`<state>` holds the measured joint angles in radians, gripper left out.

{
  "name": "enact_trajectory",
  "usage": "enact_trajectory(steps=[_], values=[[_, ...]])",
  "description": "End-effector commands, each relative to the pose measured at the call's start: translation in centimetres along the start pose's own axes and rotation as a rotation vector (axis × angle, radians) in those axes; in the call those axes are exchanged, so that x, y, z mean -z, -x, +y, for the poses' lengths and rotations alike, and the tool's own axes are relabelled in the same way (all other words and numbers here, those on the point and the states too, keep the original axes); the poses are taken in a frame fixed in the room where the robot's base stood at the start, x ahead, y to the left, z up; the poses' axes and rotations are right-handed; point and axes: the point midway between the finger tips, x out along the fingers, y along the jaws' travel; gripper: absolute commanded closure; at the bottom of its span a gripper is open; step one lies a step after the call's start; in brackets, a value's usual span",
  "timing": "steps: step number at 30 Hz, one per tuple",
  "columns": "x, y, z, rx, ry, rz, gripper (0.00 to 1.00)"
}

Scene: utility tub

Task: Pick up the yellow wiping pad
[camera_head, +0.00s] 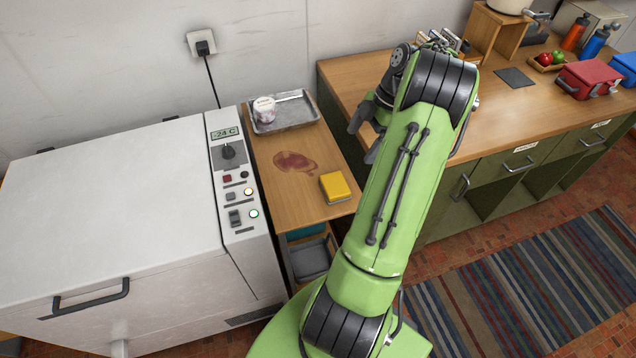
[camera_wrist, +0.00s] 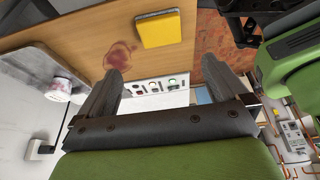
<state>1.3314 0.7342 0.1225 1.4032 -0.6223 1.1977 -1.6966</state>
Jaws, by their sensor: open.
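The yellow wiping pad (camera_head: 336,187) lies on the narrow wooden counter (camera_head: 262,154), near its front right corner. It is a yellow block with a dark edge along one side. It also shows in the wrist view (camera_wrist: 160,28), at top centre, beyond my fingertips. My gripper (camera_head: 364,138) is open and empty in the head view, above and to the right of the pad's counter and apart from the pad. In the wrist view my gripper (camera_wrist: 165,85) shows two dark, spread fingers. Part of my gripper is hidden behind my green arm in the head view.
A reddish-brown stain (camera_head: 295,162) marks the counter behind the pad. A metal tray (camera_head: 308,114) with a white tub (camera_head: 264,108) stands at the back. A white freezer (camera_head: 110,200) borders the left. A larger workbench (camera_head: 400,75) holding a red box (camera_head: 590,78) stands right.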

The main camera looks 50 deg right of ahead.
Motion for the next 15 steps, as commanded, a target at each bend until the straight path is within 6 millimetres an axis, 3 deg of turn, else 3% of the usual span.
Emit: enact_trajectory(steps=[4, 12, 15], values=[[-0.3, -1.8, -0.1, 0.003, 0.010, 0.007, 0.00], [-0.3, -8.6, -0.1, 0.004, 0.009, 0.006, 0.00], [-0.3, -10.2, -0.1, 0.001, 0.008, 0.005, 0.00]])
